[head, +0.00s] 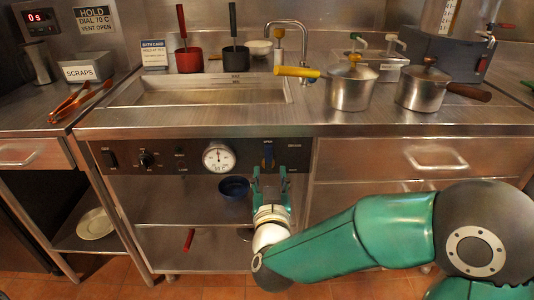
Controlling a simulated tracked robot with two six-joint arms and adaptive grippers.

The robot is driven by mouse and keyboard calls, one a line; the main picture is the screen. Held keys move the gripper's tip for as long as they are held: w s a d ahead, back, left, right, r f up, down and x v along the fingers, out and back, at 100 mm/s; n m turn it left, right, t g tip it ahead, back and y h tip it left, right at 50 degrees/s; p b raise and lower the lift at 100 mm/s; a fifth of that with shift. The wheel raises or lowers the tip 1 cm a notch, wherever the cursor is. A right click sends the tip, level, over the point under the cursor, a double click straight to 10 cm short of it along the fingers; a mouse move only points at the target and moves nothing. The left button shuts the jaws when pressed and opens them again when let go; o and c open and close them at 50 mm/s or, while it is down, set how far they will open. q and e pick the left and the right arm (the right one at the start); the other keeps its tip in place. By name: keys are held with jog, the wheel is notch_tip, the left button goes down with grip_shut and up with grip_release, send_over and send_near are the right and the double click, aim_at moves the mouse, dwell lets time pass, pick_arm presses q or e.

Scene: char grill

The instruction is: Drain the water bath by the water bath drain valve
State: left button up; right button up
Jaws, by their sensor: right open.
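The water bath (125,97) is a sunken rectangular basin in the steel counter at centre left. My right gripper (269,172) is open, just below and in front of this lever. Its fingers overlap the lever's lower part, and I cannot tell whether they touch it. My left gripper is not in view.
The panel also has a round dial gauge (218,158) and a black knob (146,159). A yellow-handled pot (350,88) and a second pot (421,90) stand on the counter at right. A dark blue bowl (233,187) sits on the shelf below, left of my right gripper.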

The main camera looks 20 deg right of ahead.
aim_at(268, 152)
jog(key=x, duration=0.9)
jog(key=shift+w+f, duration=0.1)
jog(key=shift+w, duration=0.2)
jog(key=shift+c, duration=0.2)
grip_shut()
